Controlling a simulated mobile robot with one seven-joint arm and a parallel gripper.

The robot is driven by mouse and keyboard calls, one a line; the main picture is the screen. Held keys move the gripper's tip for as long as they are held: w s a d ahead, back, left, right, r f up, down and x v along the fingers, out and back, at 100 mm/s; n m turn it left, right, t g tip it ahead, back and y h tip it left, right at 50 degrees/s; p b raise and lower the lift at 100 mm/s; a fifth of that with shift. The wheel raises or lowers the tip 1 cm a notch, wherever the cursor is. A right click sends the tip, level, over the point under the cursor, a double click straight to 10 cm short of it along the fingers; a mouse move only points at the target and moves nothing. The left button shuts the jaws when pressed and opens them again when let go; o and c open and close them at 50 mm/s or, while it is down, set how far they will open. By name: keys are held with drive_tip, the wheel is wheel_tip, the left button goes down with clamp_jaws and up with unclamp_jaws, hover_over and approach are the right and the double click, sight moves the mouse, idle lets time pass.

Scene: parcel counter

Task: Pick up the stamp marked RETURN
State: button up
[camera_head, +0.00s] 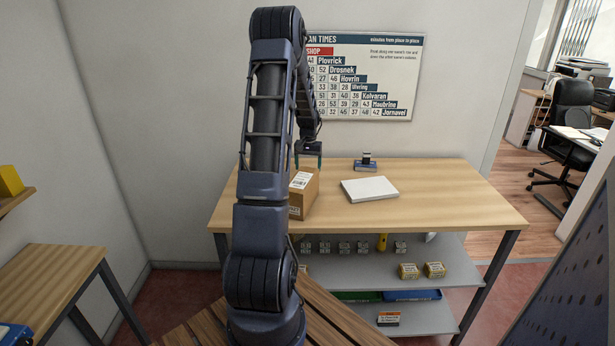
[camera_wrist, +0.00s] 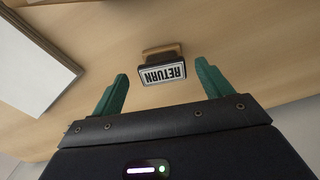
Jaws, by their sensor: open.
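The stamp marked RETURN (camera_wrist: 164,73) shows in the wrist view on the wooden counter, with a white label, dark body and brown part. Its lettering appears upside down. My gripper (camera_wrist: 162,68) is open, with green fingers either side of the stamp in the picture; nothing is held between them. In the head view my gripper (camera_head: 308,160) is just behind the top of a cardboard box (camera_head: 303,193). I cannot make out the RETURN stamp there; my arm and the box hide part of the counter.
A white flat package (camera_head: 370,189) lies on the counter (camera_head: 450,200) right of the box; a white package also shows in the wrist view (camera_wrist: 35,70). A dark blue stamp-like item (camera_head: 366,162) stands behind it. The counter's right side is clear. Shelves below hold small items.

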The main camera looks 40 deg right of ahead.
drive_tip(key=shift+w+f, duration=0.15)
drive_tip(key=shift+f, duration=2.45)
drive_tip(key=c, duration=1.1)
drive_tip(key=shift+o, duration=0.2)
drive_tip(key=shift+r, duration=0.1)
